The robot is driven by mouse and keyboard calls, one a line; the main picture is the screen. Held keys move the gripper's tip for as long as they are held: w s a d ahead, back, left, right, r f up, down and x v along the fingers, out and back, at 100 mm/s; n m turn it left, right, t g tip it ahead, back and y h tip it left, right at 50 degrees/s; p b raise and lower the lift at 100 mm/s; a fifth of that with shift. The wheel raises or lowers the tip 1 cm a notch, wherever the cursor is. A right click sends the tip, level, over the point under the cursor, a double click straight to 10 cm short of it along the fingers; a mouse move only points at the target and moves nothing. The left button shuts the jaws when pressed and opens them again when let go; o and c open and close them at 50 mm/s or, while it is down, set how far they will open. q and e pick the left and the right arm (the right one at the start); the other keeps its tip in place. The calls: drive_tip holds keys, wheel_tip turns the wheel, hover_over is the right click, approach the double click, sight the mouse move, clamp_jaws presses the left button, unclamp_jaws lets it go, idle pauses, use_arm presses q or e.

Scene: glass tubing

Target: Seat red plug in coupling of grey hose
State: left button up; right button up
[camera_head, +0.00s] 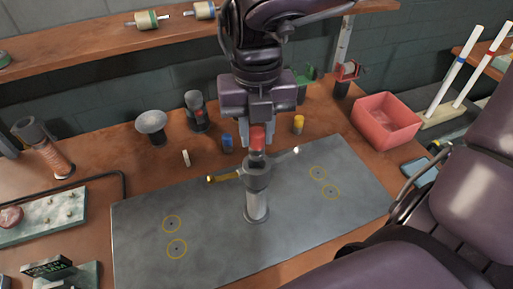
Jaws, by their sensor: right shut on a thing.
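My right gripper (258,132) is at the centre, pointing down, shut on a red plug (257,142). The plug is upright, directly above a grey upright post-like fitting (257,200) on the grey mat. The fitting has a dark collar at its top, with a yellow-handled arm to the left and a pale-tipped arm to the right. This may be the coupling; I cannot make out a separate grey hose. The plug's lower end is close to the collar, and I cannot tell whether they touch. My left gripper is not in view.
The grey mat (210,225) has yellow ring marks and is clear either side of the post. A blue cylinder (227,144) and a yellow one (298,124) stand behind. A red bin (386,121) is at the right. A dark bent rod (122,182) lies at the left.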

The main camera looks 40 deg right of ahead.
sight(257, 151)
wheel_tip(257, 151, down, 4)
drive_tip(key=shift+s+a+r, duration=0.1)
drive_tip(key=shift+s, duration=0.05)
drive_tip(key=shift+f, duration=0.5)
drive_tip(key=shift+f, duration=0.2)
drive_tip(key=o, duration=1)
drive_tip(key=shift+r, duration=0.1)
